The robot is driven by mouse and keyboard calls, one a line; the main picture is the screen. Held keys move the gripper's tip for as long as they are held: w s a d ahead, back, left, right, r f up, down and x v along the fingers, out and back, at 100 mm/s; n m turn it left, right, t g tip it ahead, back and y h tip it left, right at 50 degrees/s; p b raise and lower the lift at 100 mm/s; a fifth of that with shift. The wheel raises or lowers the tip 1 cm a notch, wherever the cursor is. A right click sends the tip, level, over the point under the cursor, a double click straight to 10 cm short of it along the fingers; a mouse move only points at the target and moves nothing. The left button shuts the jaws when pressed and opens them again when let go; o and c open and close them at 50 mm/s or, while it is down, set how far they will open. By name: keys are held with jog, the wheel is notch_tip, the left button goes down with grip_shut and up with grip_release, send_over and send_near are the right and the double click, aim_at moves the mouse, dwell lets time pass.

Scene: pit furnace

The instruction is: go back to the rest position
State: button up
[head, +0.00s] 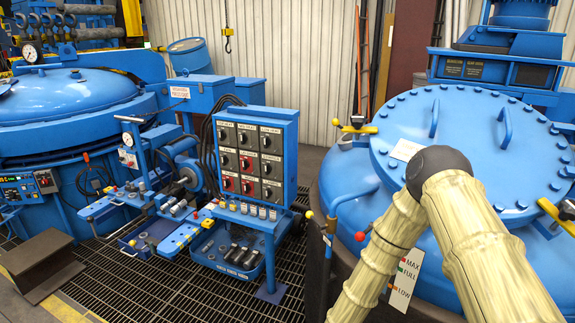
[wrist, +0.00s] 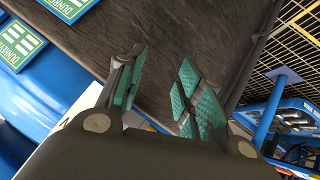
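My gripper (wrist: 163,82) shows in the wrist view, with teal ribbed pads on its fingers. The fingers stand apart, and I see nothing held between them. A dark brown surface lies beyond the fingertips; I cannot tell how far off it is. In the head view my arm, in a cream cover, bends in front of the right furnace and runs out of the bottom of the picture. My gripper is hidden there.
The blue right furnace lid (head: 465,130) has bolts and handles. A level tag (head: 404,277) hangs on its left side. A blue switch panel (head: 256,150) stands mid-picture above floor grating (head: 140,285). Another blue vessel (head: 60,100) is at left. Green-white labels (wrist: 18,45) show in the wrist view.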

jog(key=s+f+n+g+y+b, duration=0.2)
jog(key=s+f, duration=0.4)
jog(key=s, duration=1.1)
jog(key=s+a+f+n+g+y+b, duration=0.1)
jog(key=s+f+g+y+b, duration=0.2)
jog(key=s, duration=1.5)
notch_tip(320, 180, down, 3)
jog(key=g+y, duration=0.1)
jog(key=y, duration=0.2)
jog(key=shift+a+n, duration=0.2)
jog(key=shift+n, duration=0.2)
